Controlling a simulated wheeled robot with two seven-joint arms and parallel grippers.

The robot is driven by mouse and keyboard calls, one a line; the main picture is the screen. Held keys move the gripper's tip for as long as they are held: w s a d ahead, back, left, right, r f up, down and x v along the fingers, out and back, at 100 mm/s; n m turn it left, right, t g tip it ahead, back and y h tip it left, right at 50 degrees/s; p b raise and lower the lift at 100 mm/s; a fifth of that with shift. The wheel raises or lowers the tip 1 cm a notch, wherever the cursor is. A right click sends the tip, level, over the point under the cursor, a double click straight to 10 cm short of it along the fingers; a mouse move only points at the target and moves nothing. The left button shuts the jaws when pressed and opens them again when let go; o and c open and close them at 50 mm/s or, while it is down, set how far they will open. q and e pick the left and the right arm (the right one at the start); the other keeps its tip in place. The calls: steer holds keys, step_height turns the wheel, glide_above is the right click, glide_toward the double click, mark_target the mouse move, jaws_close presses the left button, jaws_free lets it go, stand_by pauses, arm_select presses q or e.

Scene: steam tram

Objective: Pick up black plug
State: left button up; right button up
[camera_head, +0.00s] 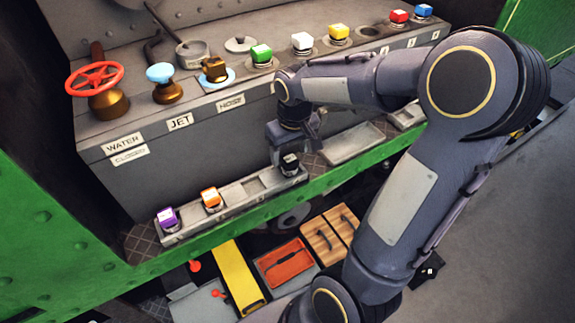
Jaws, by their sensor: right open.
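The black plug (290,164) with a pale top stands upright in the low grey plug tray (228,196), toward its right end, on the ledge below the console. My right gripper (295,150) points down just above the black plug, with its fingers apart and nothing visibly held. One finger shows at the plug's left and one at its right; I cannot tell whether either touches it. My left gripper is out of view.
A purple plug (167,218) and an orange plug (211,199) stand in the same tray. The console above carries a red valve wheel (95,78) and several coloured plugs, including a green one (261,54). A tray (352,145) lies right of the gripper.

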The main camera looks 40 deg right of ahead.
mark_target(290, 158)
steer(key=f, duration=0.3)
steer(key=shift+w+d+f, duration=0.15)
steer(key=shift+w+f, duration=0.1)
steer(key=shift+f, duration=0.05)
steer(key=c, duration=1.3)
steer(key=shift+r, duration=0.1)
steer(key=shift+c, duration=0.2)
